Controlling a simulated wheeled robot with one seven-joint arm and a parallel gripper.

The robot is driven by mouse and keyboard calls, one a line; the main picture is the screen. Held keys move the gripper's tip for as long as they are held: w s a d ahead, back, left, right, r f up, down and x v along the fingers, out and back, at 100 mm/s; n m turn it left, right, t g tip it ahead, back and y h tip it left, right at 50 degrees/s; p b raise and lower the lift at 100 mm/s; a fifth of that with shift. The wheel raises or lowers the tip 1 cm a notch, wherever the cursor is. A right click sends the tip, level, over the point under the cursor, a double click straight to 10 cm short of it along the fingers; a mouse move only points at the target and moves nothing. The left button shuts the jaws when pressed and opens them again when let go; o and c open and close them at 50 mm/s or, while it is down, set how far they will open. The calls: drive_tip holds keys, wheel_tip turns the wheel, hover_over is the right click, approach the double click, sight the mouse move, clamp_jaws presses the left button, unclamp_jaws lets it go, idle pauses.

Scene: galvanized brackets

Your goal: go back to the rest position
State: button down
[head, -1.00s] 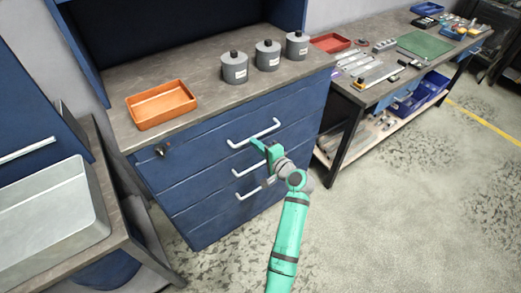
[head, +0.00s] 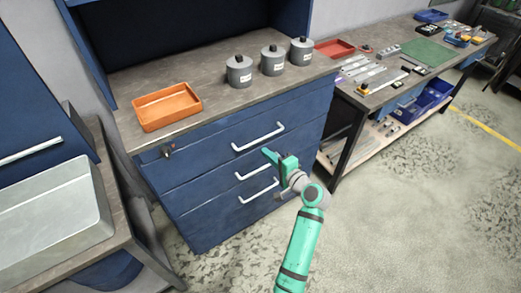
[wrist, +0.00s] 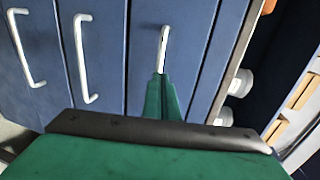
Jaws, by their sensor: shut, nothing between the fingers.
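My gripper (head: 268,154) is shut and empty in front of the blue drawer cabinet (head: 190,206). In the head view its green fingers are near the middle drawer handle, below the top handle (head: 258,137). In the wrist view the shut fingers (wrist: 161,82) point at the drawer fronts, and one white handle (wrist: 163,48) shows just beyond their tips. Whether the fingers touch anything there I cannot tell, but nothing is held. All the drawers look closed.
An orange tray (head: 166,106) and three grey canisters (head: 239,72) stand on the cabinet top. A metal bin (head: 50,220) is on a bench at left. A workbench (head: 345,153) with parts stands at right. The floor (head: 410,230) at right is clear.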

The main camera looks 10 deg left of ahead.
drive_tip(key=v, duration=0.8)
drive_tip(key=shift+s, duration=0.2)
drive_tip(key=shift+d, duration=0.15)
drive_tip(key=s+f+h, duration=0.6)
drive_tip(key=s+f, duration=0.7)
drive_tip(key=f, duration=0.2)
drive_tip(key=s+d+f+n+t+h, duration=0.1)
drive_tip(key=s+h, duration=0.1)
drive_tip(key=s, duration=0.5)
drive_tip(key=s+d+f+n+h, duration=0.1)
drive_tip(key=s+n, duration=0.1)
drive_tip(key=s, duration=0.6)
drive_tip(key=s+a+r+n+t+h, duration=0.1)
drive_tip(key=s+a+r+n+t, duration=0.1)
drive_tip(key=s+r+n, duration=0.5)
drive_tip(key=s+r, duration=0.6)
drive_tip(key=s, duration=0.3)
drive_tip(key=shift+s+a, duration=0.25)
drive_tip(key=shift+a, duration=0.05)
drive_tip(key=c, duration=2.4)
unclamp_jaws()
drive_tip(key=shift+r, duration=0.15)
drive_tip(key=shift+c, duration=0.2)
